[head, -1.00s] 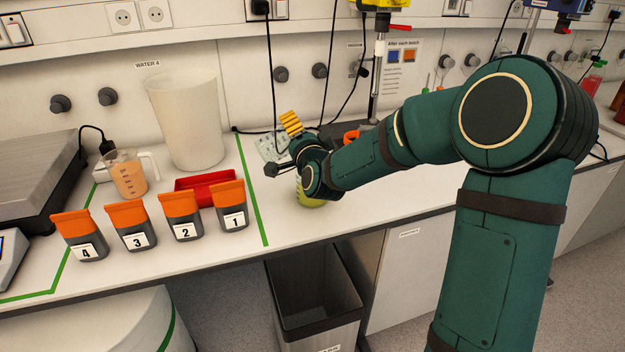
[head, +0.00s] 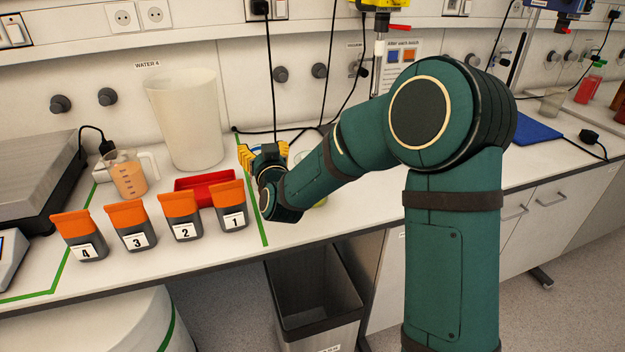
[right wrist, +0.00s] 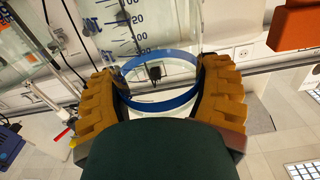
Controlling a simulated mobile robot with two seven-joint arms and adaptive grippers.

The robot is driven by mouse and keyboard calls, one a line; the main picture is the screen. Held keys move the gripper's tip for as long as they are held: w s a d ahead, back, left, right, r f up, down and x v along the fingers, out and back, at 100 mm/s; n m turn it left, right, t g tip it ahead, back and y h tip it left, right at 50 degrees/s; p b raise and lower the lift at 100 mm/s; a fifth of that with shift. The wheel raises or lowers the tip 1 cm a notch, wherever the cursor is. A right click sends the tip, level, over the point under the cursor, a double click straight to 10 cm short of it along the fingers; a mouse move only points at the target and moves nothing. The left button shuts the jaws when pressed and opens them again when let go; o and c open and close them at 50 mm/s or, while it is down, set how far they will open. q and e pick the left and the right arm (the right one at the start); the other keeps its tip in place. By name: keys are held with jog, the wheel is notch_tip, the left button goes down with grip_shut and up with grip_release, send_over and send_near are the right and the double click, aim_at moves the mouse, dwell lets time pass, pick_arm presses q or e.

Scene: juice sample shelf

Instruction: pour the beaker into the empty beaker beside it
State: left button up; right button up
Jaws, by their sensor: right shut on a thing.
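My right gripper (head: 264,154) is shut on a clear glass beaker with a blue band (right wrist: 160,64), seen between its yellow fingers in the right wrist view. In the head view my wrist and fingers hide most of this beaker. Its contents cannot be made out. Another clear graduated beaker (right wrist: 90,22) shows close by at the upper left of the wrist view. In the head view a glass beaker with yellow-green at its base (head: 320,202) stands on the bench, mostly hidden behind my right forearm. My left gripper is not in view.
Four orange-topped containers (head: 184,220) stand left of the gripper, before a red tray (head: 188,183). A jug of orange liquid (head: 130,178) and a large white container (head: 187,125) stand farther left and back.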

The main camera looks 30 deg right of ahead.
jog(key=shift+w+a+f+n, duration=0.1)
jog(key=shift+w+a+n, duration=0.1)
jog(key=shift+a+n, duration=0.3)
jog(key=shift+a+r, duration=0.3)
jog(key=shift+r, duration=0.05)
jog(key=a+r+p, duration=0.2)
jog(key=a, duration=0.1)
jog(key=shift+w+a+r, duration=0.1)
jog(key=shift+w+r, duration=0.05)
jog(key=shift+w, duration=0.25)
dwell(0.4)
